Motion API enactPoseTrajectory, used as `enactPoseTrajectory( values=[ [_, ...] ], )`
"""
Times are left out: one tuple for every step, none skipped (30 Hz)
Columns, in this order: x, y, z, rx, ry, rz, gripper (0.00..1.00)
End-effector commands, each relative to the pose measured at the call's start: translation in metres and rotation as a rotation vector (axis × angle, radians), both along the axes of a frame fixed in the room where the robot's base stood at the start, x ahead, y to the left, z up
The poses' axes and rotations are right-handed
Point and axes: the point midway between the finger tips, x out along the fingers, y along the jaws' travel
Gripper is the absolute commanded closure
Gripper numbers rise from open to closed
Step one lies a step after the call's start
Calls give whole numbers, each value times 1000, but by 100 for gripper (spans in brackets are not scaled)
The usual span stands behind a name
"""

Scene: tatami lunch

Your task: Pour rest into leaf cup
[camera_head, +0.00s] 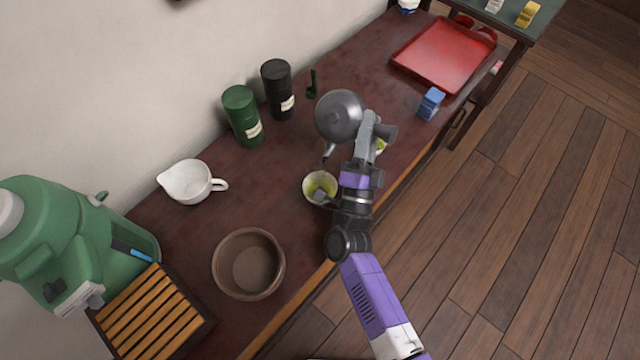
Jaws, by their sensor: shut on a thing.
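A dark grey round teapot (338,112) is in my gripper (372,130), held above the table. My gripper is shut on its side handle, which is mostly hidden by the jaws. The pot's spout (328,152) points down toward the near side, above a pale cup (308,193). That cup holds yellow-green liquid, and a grey shape shows over its middle. A second cup (381,146) with green inside is mostly hidden behind my gripper. I cannot tell which cup bears a leaf, nor whether liquid is falling from the spout.
A white spouted pitcher (187,181), brown bowl (248,292), green canister (241,117) and black canister (277,90) stand on the dark table. A blue box (431,103) and red tray (410,57) are to the right. A green machine (75,235) and slatted tray (206,324) are at left.

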Motion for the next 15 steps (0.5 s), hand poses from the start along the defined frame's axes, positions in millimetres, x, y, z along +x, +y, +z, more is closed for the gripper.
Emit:
enactPoseTrajectory(
  values=[
    [0,0,2,-1,-9,-1,100],
    [-1,0,2,-1,-12,0,100],
    [-1,0,3,-3,-16,0,100],
    [-1,0,4,-4,-19,0,100],
    [-2,1,4,-5,-22,0,100],
    [-2,1,5,-6,-27,1,100],
    [-2,1,6,-8,-30,0,100],
    [-2,1,6,-9,-34,1,100],
    [-2,1,7,-11,-38,0,100],
    [-3,1,8,-12,-42,0,100],
    [-3,1,8,-12,-45,1,100],
    [-3,0,8,-14,-49,0,100],
    [-3,1,9,-15,-52,0,100],
    [-2,1,10,-16,-56,0,100],
    [-2,1,10,-18,-61,1,100]
  ],
)
